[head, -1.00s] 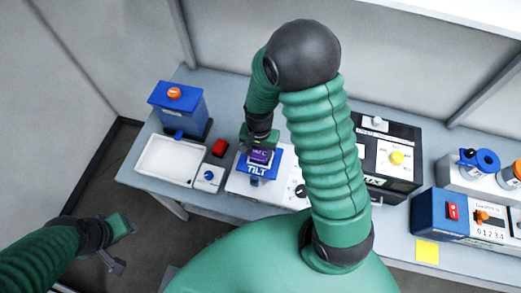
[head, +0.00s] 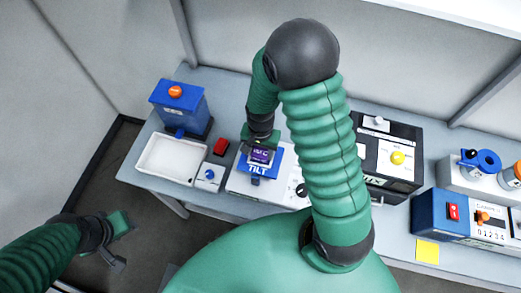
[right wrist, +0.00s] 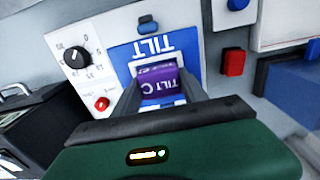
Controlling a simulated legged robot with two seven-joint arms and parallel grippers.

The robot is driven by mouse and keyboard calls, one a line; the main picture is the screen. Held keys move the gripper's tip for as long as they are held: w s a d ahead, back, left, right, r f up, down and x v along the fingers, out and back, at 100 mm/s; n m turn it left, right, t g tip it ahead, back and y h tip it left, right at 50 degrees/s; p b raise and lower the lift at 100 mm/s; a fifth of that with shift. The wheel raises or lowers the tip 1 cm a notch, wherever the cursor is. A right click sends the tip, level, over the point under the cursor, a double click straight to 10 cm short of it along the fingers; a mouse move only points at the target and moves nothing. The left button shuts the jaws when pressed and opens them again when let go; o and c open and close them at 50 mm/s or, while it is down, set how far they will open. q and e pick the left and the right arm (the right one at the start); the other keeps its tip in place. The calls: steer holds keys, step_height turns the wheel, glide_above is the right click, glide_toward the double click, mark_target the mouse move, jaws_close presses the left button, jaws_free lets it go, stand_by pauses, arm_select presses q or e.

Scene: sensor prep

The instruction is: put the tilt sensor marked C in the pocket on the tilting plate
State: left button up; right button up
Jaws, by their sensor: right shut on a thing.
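The tilt sensor is a purple block marked C (right wrist: 157,87), seen in the right wrist view between the two grey fingers of my right gripper (right wrist: 160,88), which is shut on it. It also shows in the head view (head: 261,155). The sensor is over the white-edged pocket of the blue tilting plate (right wrist: 124,55), lettered TILT; the plate also shows in the head view (head: 257,169). I cannot tell whether the sensor is down in the pocket or just above it. My left gripper (head: 122,244) is empty, its fingers apart, off the table's left front.
A white tray (head: 171,180) and a blue unit with an orange knob (head: 180,106) stand left of the plate. A red block (head: 221,147) and a blue-button box (head: 209,176) are close beside it. A black box (head: 388,156) stands right.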

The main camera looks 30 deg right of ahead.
steer(key=shift+d, duration=0.15)
steer(key=shift+d, duration=0.15)
steer(key=shift+f, duration=0.25)
steer(key=o, duration=1.8)
steer(key=shift+c, duration=0.2)
steer(key=shift+r, duration=0.1)
step_height(320, 180, up, 8)
steer(key=p, duration=0.7)
